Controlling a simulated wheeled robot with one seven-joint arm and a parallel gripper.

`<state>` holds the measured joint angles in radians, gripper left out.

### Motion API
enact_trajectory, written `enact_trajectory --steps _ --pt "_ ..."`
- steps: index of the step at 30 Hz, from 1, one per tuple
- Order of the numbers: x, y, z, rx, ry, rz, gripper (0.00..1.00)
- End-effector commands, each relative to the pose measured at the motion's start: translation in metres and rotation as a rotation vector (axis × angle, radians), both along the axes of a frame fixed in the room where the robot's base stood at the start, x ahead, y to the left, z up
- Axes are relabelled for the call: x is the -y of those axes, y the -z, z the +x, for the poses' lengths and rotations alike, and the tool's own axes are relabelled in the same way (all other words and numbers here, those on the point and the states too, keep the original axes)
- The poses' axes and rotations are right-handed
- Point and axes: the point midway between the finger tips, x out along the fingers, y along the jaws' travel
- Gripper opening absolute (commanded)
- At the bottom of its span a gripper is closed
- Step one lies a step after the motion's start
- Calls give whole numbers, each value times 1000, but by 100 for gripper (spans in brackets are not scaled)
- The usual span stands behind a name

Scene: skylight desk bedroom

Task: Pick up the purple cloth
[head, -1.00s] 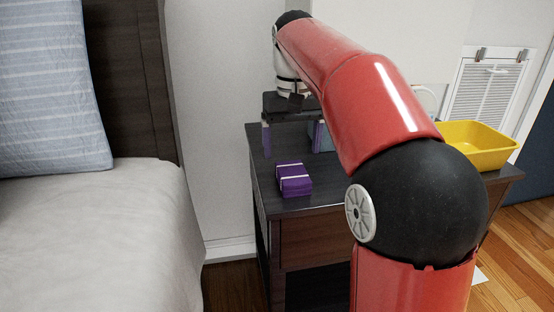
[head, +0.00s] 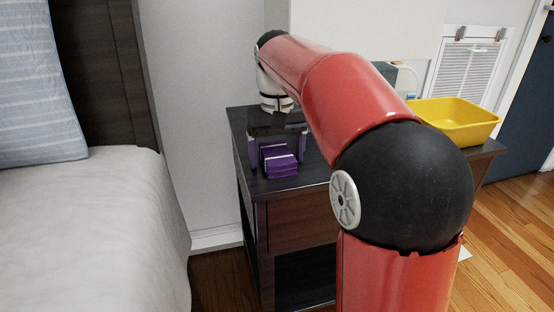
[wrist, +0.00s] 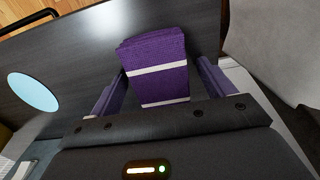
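The purple cloth (head: 278,160) is a folded stack with pale bands, lying on the dark nightstand (head: 315,172) near its front left. In the wrist view the cloth (wrist: 157,62) sits between the two purple-padded fingers, with a gap showing on its left side. My gripper (head: 278,165) is open above and around the cloth, one finger to each side, pointing down. I cannot tell whether either finger touches the cloth. Part of the cloth's near end is hidden by the gripper body in the wrist view.
A yellow bin (head: 458,122) stands at the nightstand's right end. A pale blue disc (wrist: 33,91) lies on the nightstand top. The bed (head: 85,230) is to the left, and the wall is close behind the nightstand.

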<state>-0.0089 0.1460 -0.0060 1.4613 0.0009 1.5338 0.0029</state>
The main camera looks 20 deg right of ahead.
Motion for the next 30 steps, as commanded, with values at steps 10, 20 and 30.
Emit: enact_trajectory --steps 10,20,30 --pt "0 0 0 0 0 0 36" --pt "0 -4 0 0 0 0 34" --pt "0 -57 1 4 0 0 34"
